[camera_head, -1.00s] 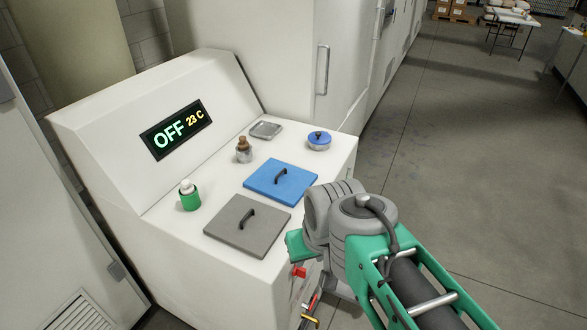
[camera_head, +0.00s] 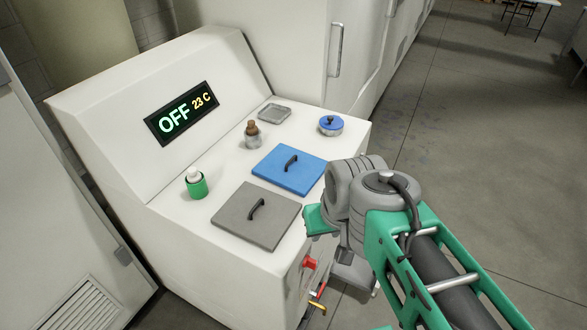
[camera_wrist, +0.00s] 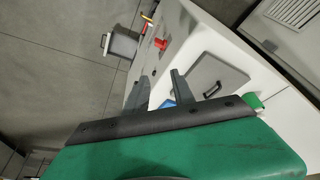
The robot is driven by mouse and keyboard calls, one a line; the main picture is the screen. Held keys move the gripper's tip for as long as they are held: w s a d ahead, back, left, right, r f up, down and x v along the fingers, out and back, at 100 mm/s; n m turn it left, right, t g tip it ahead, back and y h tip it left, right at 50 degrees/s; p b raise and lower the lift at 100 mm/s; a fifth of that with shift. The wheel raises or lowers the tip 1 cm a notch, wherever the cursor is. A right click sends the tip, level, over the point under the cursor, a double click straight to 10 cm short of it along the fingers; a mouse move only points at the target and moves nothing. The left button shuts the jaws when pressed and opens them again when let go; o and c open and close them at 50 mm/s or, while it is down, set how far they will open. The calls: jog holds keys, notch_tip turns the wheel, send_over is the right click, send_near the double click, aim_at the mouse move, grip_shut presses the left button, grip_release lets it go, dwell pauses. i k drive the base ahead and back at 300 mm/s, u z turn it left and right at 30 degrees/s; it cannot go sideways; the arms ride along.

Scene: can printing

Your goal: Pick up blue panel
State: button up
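The blue panel (camera_head: 300,178) is a flat square plate with a dark arched handle. It lies flat on the white machine top, between a grey panel (camera_head: 240,216) and a blue-lidded round pot. In the wrist view, only a sliver of the blue panel (camera_wrist: 168,103) shows behind my fingers; the grey panel (camera_wrist: 218,75) shows more fully. My gripper (camera_wrist: 158,78) has its two grey fingers apart with nothing between the tips. In the head view, my wrist is just right of the blue panel, off the front edge, and the fingers cannot be made out.
The machine top also holds a green bottle (camera_head: 196,184), a brown-topped jar (camera_head: 252,134), a small metal tray (camera_head: 274,113) and the blue-lidded pot (camera_head: 331,125). A red knob (camera_head: 310,263) sticks out of the front. Open floor (camera_head: 470,130) lies to the right.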

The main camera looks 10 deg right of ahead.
aim_at(295, 171)
jog(key=k, duration=0.5)
jog(key=u, duration=4.1)
jog(key=k, duration=1.2)
jog(key=z, duration=1.45)
jog(key=i, duration=0.5)
jog(key=z, duration=0.05)
